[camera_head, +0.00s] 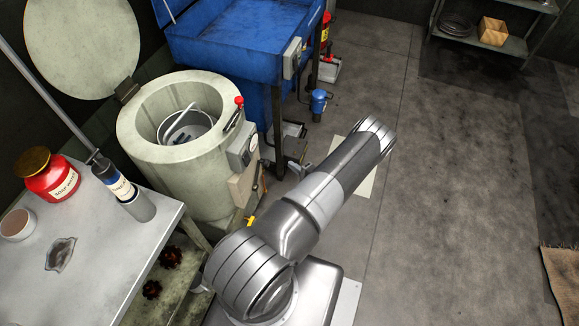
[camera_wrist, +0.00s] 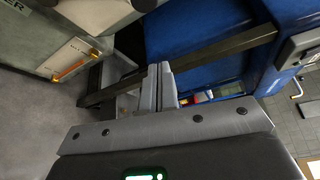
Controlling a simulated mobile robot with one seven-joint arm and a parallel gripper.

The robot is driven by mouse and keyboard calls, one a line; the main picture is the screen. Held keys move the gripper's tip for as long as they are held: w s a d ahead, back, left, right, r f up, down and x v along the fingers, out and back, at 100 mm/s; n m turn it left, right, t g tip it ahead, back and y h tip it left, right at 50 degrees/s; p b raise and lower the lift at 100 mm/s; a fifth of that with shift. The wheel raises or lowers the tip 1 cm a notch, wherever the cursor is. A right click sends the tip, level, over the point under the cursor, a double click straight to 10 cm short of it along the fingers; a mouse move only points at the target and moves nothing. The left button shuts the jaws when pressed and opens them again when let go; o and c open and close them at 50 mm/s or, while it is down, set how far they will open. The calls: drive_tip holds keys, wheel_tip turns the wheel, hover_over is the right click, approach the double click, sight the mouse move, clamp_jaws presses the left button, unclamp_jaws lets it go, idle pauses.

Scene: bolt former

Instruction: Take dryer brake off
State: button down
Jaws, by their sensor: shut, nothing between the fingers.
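The dryer (camera_head: 150,120) is a pale drum with its round lid (camera_head: 83,40) raised. A basket (camera_head: 190,128) sits inside the drum. A lever with a red knob (camera_head: 239,101), which looks like the brake, is on the rim's right side. My gripper (camera_wrist: 161,72) is shut and empty, with its fingers together in the wrist view. In the head view my arm reaches away to the right of the dryer and mostly hides the gripper. The wrist view does not show the red knob.
A blue sink-like unit (camera_head: 240,35) on dark legs stands behind the dryer. A metal table (camera_head: 100,245) at front left holds a red jar (camera_head: 52,180) and a bottle (camera_head: 115,180). A shelf (camera_head: 485,40) stands at the back right.

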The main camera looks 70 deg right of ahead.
drive_tip(key=w, duration=0.7)
drive_tip(key=shift+w+a, duration=0.2)
drive_tip(key=shift+w, duration=0.1)
drive_tip(key=shift+r, duration=0.1)
